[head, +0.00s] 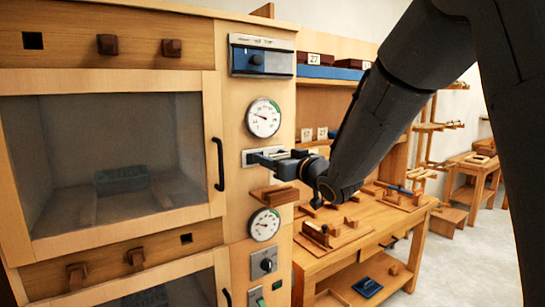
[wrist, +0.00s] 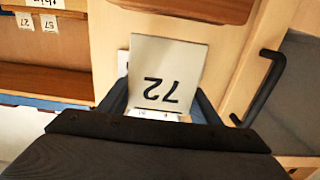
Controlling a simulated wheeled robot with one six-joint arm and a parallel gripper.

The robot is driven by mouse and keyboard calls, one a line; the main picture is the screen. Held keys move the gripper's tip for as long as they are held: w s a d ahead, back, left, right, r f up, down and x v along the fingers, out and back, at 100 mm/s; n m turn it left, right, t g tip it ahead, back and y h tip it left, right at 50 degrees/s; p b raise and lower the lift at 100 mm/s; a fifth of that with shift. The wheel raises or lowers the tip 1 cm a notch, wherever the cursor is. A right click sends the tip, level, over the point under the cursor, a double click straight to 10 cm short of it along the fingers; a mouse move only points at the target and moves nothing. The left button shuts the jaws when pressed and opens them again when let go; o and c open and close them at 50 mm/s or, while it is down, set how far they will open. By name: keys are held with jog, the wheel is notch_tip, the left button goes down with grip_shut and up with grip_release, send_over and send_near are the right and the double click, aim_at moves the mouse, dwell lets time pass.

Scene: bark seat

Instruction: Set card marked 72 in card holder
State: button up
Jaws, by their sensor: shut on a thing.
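The card marked 72 (wrist: 165,72) is a pale card with black digits, upside down in the wrist view. My gripper (wrist: 160,103) is shut on it, with a dark finger at each side. In the head view my gripper (head: 268,160) is at the cabinet's front panel, between two round gauges. A pale plate (head: 248,158), seemingly the card holder, is right behind the fingers there. The card itself cannot be told apart from that plate in the head view. Whether the card touches the holder or sits in it is hidden.
A small wooden ledge (head: 274,194) juts out just below my gripper. A black door handle (head: 217,164) stands to the left. Gauges (head: 263,117) are above and below. A wooden bench (head: 345,235) with wooden pieces is to the right. Other number cards (head: 314,134) stand on a shelf.

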jog(key=shift+f+b, duration=1.35)
jog(key=shift+f, duration=0.65)
jog(key=o, duration=1.1)
